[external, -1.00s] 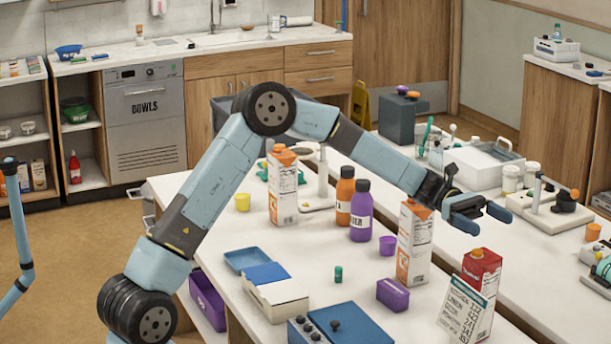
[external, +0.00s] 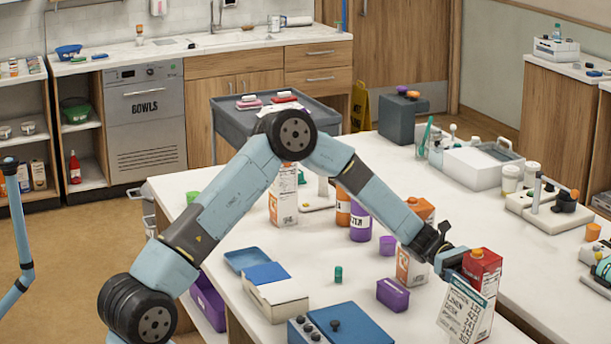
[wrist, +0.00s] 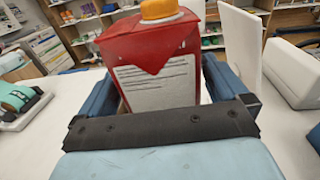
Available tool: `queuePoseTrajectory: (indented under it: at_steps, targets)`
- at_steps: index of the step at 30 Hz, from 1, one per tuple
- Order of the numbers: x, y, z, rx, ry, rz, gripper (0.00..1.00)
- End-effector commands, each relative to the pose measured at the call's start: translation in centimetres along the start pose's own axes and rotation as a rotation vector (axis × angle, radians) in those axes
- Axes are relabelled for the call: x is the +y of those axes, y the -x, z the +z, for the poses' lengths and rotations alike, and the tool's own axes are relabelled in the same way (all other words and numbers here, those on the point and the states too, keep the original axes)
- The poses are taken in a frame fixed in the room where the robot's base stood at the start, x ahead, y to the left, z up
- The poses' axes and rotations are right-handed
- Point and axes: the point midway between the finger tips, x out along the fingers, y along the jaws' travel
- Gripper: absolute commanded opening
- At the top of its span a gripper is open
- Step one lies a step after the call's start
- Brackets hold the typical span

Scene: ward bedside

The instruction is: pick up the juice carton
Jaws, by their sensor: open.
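A red-topped carton (external: 482,280) with an orange cap and white label stands on the right of the counter. It fills the middle of the wrist view (wrist: 155,70). My gripper (external: 462,262) is open, with a blue finger on each side of this carton; whether they touch it cannot be told. Which carton the task means by juice is not clear from the labels.
A white printed card (external: 462,310) stands close beside the red carton, near my right finger in the wrist view (wrist: 240,45).

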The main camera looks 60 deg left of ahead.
Motion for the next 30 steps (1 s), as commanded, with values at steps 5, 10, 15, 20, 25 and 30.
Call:
queuePoseTrajectory:
  at_steps: [5,10,15,20,25,30]
  targets:
    - [0.0,0.0,-3.1,0.000,0.004,0.000,1.00]
    - [0.0,-2.4,-3.1,0.000,0.000,-0.001,1.00]
    - [0.0,-3.0,-3.1,0.001,0.000,0.000,1.00]
    - [0.0,-3.0,-3.1,0.000,0.000,0.000,0.98]
    - [0.0,-3.0,-3.1,0.000,0.000,0.000,0.82]
    - [0.0,-3.0,-3.1,0.000,0.000,0.000,0.66]
